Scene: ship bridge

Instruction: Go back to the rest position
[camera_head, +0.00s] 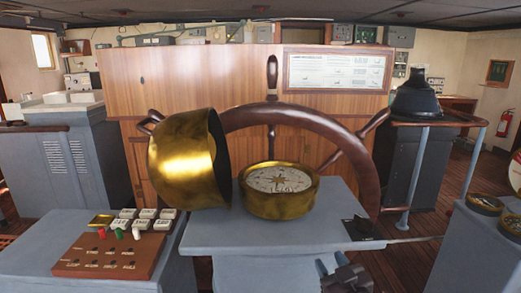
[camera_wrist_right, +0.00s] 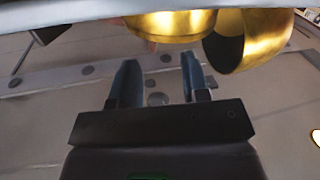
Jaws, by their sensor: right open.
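My right gripper (camera_head: 345,278) shows as a dark shape at the lower edge of the head view, in front of and below the grey pedestal top (camera_head: 225,232). In the right wrist view my right gripper (camera_wrist_right: 160,82) has its two fingers apart with nothing between them. It is apart from the brass compass (camera_head: 280,206) and the brass cover (camera_head: 180,165), which stand on the pedestal. The compass also shows at the top of the wrist view (camera_wrist_right: 170,24), beside the tilted cover (camera_wrist_right: 245,42). My left gripper is not in view.
A wooden ship's wheel (camera_head: 300,118) stands behind the compass. A grey console with a brown switch panel (camera_head: 110,254) is at left. Another console with round gauges (camera_head: 485,204) is at right. A small black item (camera_head: 360,228) sits on the pedestal's right edge.

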